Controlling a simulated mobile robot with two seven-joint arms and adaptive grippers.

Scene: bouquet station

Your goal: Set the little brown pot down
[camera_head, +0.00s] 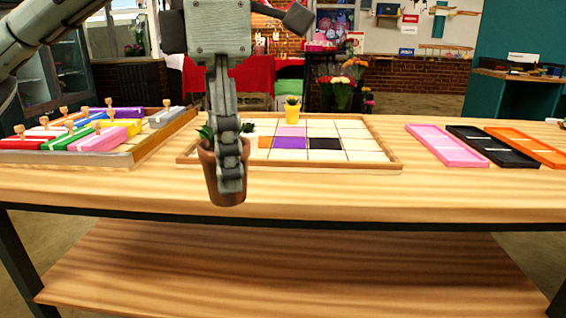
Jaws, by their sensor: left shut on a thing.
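The little brown pot (210,178) with a green plant is upright at the front of the wooden table, left of centre. My left gripper (231,185) comes down from above and is shut on the pot, with a finger in front of its right side. The finger hides part of the pot and plant. I cannot tell whether the pot's base touches the table or hangs just in front of its edge. My right gripper is not in view.
A tray of coloured blocks (150,148) is at left. Pink (447,146), black (487,147) and orange (530,148) trays lie at right. The front right tabletop is clear.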

